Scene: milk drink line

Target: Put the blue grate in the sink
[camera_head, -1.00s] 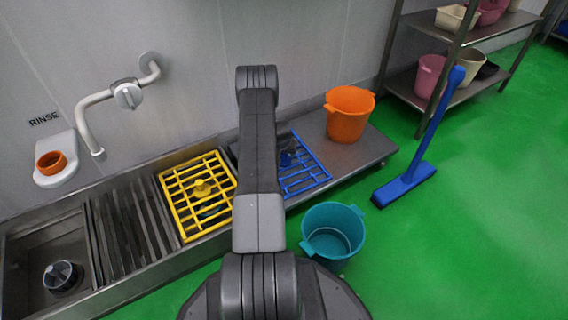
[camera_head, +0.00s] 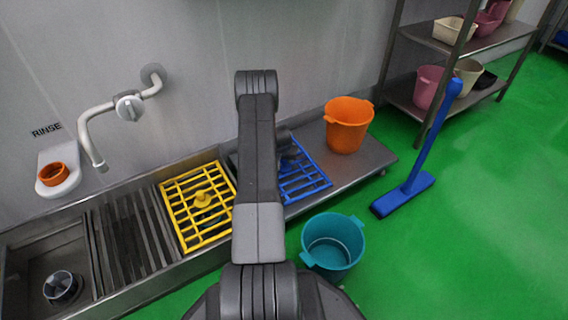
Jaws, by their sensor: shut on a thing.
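The blue grate (camera_head: 305,182) lies at the right part of the steel sink unit, beside the flat steel shelf; my arm hides its left side. My gripper (camera_head: 287,153) shows only in part behind my arm, shut on the blue grate at its raised middle handle. The fingers are mostly hidden. I cannot tell whether the grate is lifted. The steel sink (camera_head: 30,240) has an open basin at the far left with a dark round drain part (camera_head: 62,287) in it.
A yellow grate (camera_head: 180,222) and dark slats (camera_head: 125,235) lie between the basin and my arm. An orange bucket (camera_head: 347,130) stands on the steel shelf. A teal bucket (camera_head: 332,240) and blue broom (camera_head: 405,193) are on the green floor. A tap (camera_head: 92,135) overhangs the left.

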